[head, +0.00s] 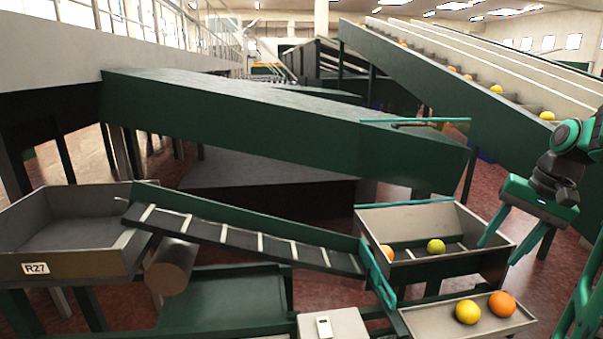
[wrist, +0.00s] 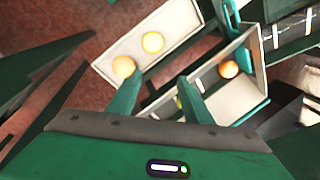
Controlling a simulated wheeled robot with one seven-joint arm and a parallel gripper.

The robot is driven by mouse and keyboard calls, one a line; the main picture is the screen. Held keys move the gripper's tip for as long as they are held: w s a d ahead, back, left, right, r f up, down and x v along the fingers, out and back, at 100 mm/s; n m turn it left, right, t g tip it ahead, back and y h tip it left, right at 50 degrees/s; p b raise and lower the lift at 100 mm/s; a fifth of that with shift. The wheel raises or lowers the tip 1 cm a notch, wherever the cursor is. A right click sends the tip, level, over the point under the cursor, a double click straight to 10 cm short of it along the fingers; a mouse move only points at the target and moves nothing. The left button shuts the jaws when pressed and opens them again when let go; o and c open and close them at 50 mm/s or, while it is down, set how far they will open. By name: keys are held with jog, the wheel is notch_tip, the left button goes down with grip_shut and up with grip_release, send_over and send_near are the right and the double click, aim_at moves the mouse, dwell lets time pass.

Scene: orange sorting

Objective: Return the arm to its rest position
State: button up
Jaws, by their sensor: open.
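My gripper (head: 502,228) hangs at the right of the head view, above and beside the right end of the grey bin (head: 470,270). Its two teal fingers are spread apart with nothing between them. In the wrist view the fingers of my gripper (wrist: 157,97) show over the gap between the bin (wrist: 247,97) and the tray (wrist: 178,25). My arm (head: 570,150) comes in from the right edge, bent downward at the wrist.
The bin holds a yellow fruit (head: 436,246) and an orange one (head: 388,253). The front tray (head: 425,321) holds a yellow fruit (head: 468,312) and an orange (head: 502,304). A conveyor (head: 235,236) leads to the left bin (head: 75,262). A green-sided sloped line (head: 430,80) rises behind.

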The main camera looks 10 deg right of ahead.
jog(key=s+a+f+n+g+h, duration=0.1)
jog(key=s+a+f, duration=0.2)
jog(key=s+a, duration=0.3)
jog(key=s+a+f+n+g+h, duration=0.1)
jog(key=s+a+f+n, duration=0.1)
jog(key=s+a, duration=0.5)
jog(key=shift+s+a+f+g, duration=0.3)
jog(key=shift+s+f, duration=0.4)
jog(key=shift+f, duration=0.2)
jog(key=shift+w+f, duration=0.25)
jog(key=shift+w, duration=0.4)
jog(key=shift+c, duration=0.4)
